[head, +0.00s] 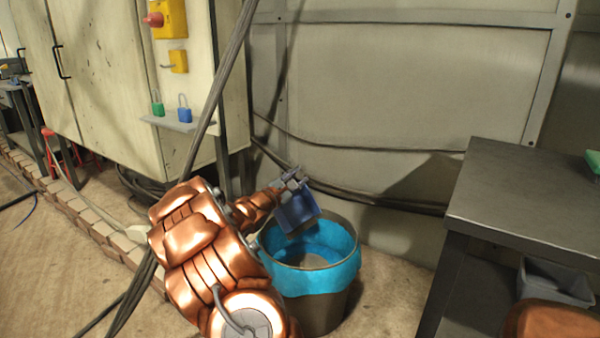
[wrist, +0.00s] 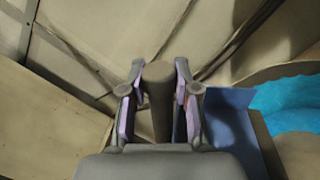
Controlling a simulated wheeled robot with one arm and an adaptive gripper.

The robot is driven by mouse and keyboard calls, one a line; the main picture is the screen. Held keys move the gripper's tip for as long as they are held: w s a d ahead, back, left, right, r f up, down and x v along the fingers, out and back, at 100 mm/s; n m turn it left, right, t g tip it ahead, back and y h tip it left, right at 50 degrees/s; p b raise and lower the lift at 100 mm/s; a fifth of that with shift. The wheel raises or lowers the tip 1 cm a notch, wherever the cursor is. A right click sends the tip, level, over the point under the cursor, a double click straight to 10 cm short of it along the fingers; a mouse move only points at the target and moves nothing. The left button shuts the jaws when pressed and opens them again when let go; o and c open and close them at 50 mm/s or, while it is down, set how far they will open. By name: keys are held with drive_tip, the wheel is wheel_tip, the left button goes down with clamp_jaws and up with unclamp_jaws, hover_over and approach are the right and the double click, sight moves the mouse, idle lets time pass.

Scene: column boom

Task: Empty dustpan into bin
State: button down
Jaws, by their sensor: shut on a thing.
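The blue dustpan (head: 298,210) is tilted steeply over the left back part of the bin's mouth. The bin (head: 322,312) is a dark round bucket with a bright blue liner (head: 348,268) folded over its rim. My gripper (head: 288,181) is above the bin's back rim, shut on the dustpan's handle. In the wrist view, my gripper (wrist: 160,72) has its fingers on both sides of the round handle (wrist: 157,100). The blue pan (wrist: 232,125) and the liner (wrist: 288,103) show at the right there. I cannot tell whether anything lies in the pan.
A dark metal table (head: 530,195) stands right of the bin, with a grey container (head: 556,283) beneath it. A pale cabinet (head: 95,85) with a small padlock shelf (head: 180,124) stands at the left. Cables hang along the back wall (head: 400,85). Floor is clear between bin and table.

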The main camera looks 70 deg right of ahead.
drive_tip(key=shift+w+r+p, duration=0.25)
drive_tip(key=shift+r+p, duration=0.65)
drive_tip(key=shift+r, duration=0.3)
drive_tip(key=shift+w+d+n+p, duration=0.2)
drive_tip(key=shift+n+p, duration=0.1)
drive_tip(key=shift+p, duration=0.2)
drive_tip(key=w+n+p, duration=0.1)
drive_tip(key=p, duration=0.1)
drive_tip(key=shift+w+d+f+p, duration=0.15)
drive_tip(key=shift+w+d+p, duration=0.05)
drive_tip(key=shift+p, duration=0.2)
drive_tip(key=w+n+p, duration=0.1)
drive_tip(key=p, duration=0.1)
drive_tip(key=w+d+n+p, duration=0.1)
drive_tip(key=p, duration=0.2)
drive_tip(key=w+n+p, duration=0.1)
drive_tip(key=w+p, duration=0.1)
drive_tip(key=shift+d+f+t, duration=0.1)
drive_tip(key=shift+d+t, duration=0.2)
drive_tip(key=shift+t, duration=0.1)
drive_tip(key=w+d+f+n+y+p, duration=0.1)
drive_tip(key=w+d+f+n+p, duration=0.1)
drive_tip(key=w+f+n+p, duration=0.2)
drive_tip(key=shift+w+n+p, duration=0.45)
drive_tip(key=shift+w+n, duration=0.15)
drive_tip(key=shift+w, duration=0.15)
